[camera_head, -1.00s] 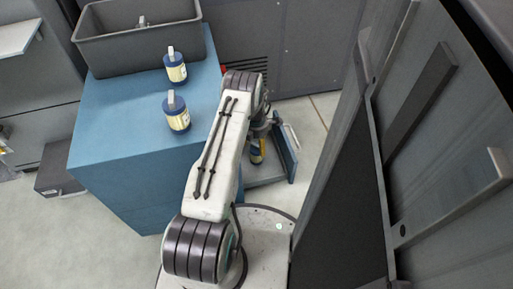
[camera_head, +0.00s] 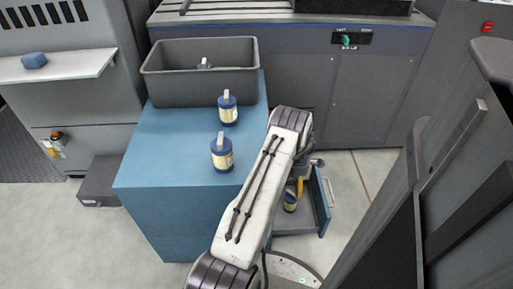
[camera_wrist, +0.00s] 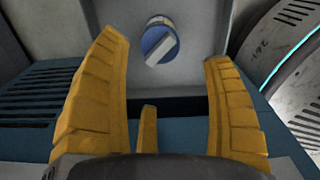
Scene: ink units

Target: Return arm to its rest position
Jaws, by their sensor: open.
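My arm (camera_head: 262,190) reaches from the bottom of the head view up over the right side of the blue cabinet. My gripper (camera_wrist: 165,55) is open and empty in the wrist view, its yellow fingers spread apart. In the head view only a bit of yellow shows behind the arm, above the open drawer. An ink bottle with a blue cap (camera_wrist: 160,42) stands beyond the fingertips in the wrist view, apart from them. The same bottle (camera_head: 290,201) shows in the open drawer (camera_head: 322,200) in the head view, partly hidden by my arm.
Two ink bottles, one nearer (camera_head: 222,158) and one farther (camera_head: 228,112), stand on the blue cabinet (camera_head: 165,150). A grey bin (camera_head: 200,90) with an item inside sits behind them. Dark panels (camera_head: 440,200) stand close on the right. Floor (camera_head: 365,175) is clear between drawer and panels.

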